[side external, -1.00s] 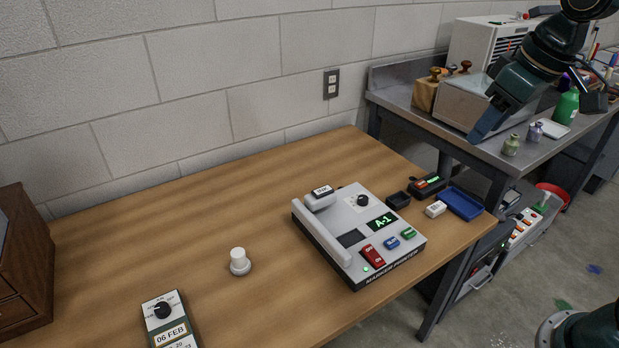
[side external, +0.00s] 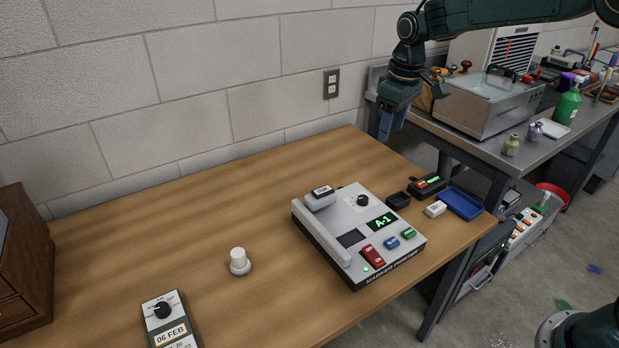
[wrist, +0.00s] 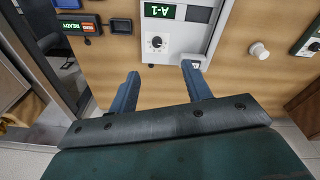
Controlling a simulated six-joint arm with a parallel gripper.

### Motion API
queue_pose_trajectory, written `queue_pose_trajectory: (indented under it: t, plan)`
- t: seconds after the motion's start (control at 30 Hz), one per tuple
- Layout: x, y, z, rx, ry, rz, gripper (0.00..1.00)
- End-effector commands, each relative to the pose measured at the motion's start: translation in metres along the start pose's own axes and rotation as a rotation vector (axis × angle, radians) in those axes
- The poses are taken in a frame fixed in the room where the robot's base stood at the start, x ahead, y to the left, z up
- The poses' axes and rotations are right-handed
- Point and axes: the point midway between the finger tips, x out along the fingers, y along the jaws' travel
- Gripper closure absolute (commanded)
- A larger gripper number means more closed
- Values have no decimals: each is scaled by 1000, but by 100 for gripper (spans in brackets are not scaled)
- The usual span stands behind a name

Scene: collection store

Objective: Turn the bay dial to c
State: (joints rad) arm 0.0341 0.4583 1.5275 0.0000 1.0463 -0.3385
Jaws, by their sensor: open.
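A grey printer (side external: 340,213) with a black front edge sits on the right part of the wooden table. A round black dial (side external: 362,200) is on its top, near a green-lit display (side external: 381,222) that reads A-1. The dial's markings are too small to read. In the wrist view the dial (wrist: 156,42) shows ahead of and between my fingertips, with the display (wrist: 160,10) beyond it. My gripper (side external: 386,136) is open and empty, pointing down, above the table's back right corner and well above the printer. Its two blue fingers (wrist: 160,72) are spread apart.
A raised grey handle (side external: 320,198) marked with a label stands at the printer's back left. A white knob (side external: 239,260) and a dated device (side external: 168,320) stand left.

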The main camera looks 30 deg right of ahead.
Motion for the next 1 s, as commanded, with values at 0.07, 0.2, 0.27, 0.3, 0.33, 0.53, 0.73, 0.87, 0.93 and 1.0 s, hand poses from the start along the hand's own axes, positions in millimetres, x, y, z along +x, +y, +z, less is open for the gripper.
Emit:
queue_pose_trajectory:
  t: [0.07, 0.2, 0.27, 0.3, 0.33, 0.53, 0.73, 0.87, 0.93, 1.0]
  plan:
    - [20, 5, -12, -15, -22, -8, 51]
    - [52, 13, -28, -41, -52, -19, 51]
    - [66, 16, -34, -52, -64, -24, 51]
    - [74, 17, -38, -58, -71, -27, 51]
    - [80, 18, -40, -63, -77, -30, 51]
    - [106, 23, -49, -83, -98, -39, 51]
    - [112, 24, -50, -88, -102, -41, 51]
    - [112, 24, -50, -88, -102, -41, 51]
    - [114, 24, -50, -88, -103, -41, 51]
    - [117, 23, -50, -88, -103, -42, 51]
